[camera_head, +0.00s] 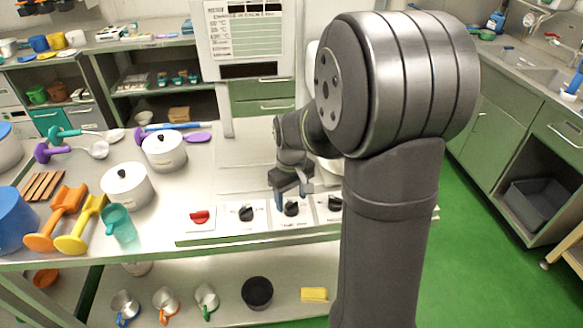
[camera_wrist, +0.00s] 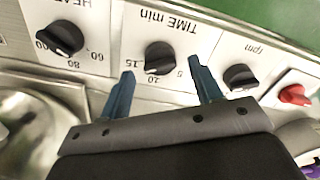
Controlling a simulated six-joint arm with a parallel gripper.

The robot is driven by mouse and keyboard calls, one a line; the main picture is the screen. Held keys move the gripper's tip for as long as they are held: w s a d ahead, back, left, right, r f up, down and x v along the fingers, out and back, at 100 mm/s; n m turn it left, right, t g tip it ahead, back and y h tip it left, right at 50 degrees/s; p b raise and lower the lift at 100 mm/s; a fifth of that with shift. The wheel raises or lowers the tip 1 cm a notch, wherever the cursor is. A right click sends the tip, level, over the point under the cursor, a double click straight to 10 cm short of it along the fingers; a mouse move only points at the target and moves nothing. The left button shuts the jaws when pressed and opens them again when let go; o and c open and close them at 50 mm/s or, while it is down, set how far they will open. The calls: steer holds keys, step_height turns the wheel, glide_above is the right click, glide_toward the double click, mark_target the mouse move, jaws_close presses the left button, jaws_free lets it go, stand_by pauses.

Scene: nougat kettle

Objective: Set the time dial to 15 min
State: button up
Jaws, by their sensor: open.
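The time dial (camera_wrist: 159,57) is a black knob on a white panel, labelled "TIME min" upside down in the wrist view. Numbers around it include 15, 20 and 5. Its grip bar lies slanted; which number it points at I cannot tell for sure. In the head view the dial (camera_head: 291,209) sits on the front control panel, just below my gripper (camera_head: 293,196). My gripper (camera_wrist: 162,82) is open, with one blue finger to each side of the dial. The fingers look apart from the knob and hold nothing.
The heat dial (camera_wrist: 60,38) is on one side of the time dial, the rpm dial (camera_wrist: 240,77) on the other, with a red switch (camera_wrist: 294,95) beyond. White pots (camera_head: 127,187) and scoops (camera_head: 62,215) stand left on the bench.

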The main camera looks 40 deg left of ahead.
mark_target(292, 204)
step_height(292, 204, up, 15)
stand_by(0.8)
step_height(292, 204, down, 17)
steer(key=shift+f, duration=0.15)
stand_by(0.4)
